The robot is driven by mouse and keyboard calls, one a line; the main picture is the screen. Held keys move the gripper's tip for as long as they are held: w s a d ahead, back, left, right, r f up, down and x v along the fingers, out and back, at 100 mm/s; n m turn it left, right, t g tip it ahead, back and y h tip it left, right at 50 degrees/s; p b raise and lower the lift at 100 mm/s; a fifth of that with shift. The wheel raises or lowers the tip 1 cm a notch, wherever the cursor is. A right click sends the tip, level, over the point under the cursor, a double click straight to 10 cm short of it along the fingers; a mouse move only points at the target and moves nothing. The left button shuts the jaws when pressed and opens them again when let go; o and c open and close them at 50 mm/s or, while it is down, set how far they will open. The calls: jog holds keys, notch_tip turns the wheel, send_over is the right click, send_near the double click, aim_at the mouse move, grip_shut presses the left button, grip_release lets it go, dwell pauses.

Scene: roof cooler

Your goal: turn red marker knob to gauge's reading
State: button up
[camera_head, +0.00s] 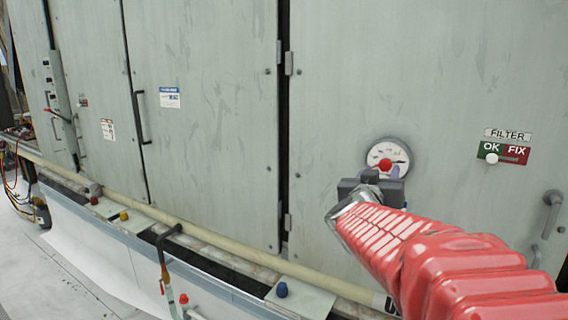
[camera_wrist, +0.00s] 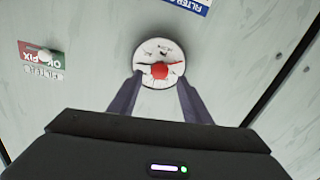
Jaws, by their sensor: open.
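A round white gauge (camera_head: 389,158) with a grey rim is mounted on the cabinet panel. The red marker knob (camera_head: 386,164) sits at its centre. In the wrist view the gauge (camera_wrist: 159,57) appears upside down, with the red knob (camera_wrist: 160,71) in front of its dial and dark needle lines beside it. My gripper (camera_wrist: 160,88) is open, its two dark fingers on either side of the lower part of the gauge, with the knob between and just beyond the tips. In the head view my gripper (camera_head: 372,182) covers the gauge's lower edge. Whether the fingers touch the knob cannot be told.
A FILTER sign (camera_head: 508,134) hangs above a green and red OK/FIX slider plate (camera_head: 515,152), its white knob at the OK side. A door handle (camera_head: 551,212) is at the right. A pale pipe (camera_head: 225,245) and a ledge with coloured caps run along the bottom.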

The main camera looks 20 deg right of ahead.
aim_at(384, 166)
jog(key=shift+x, duration=2.05)
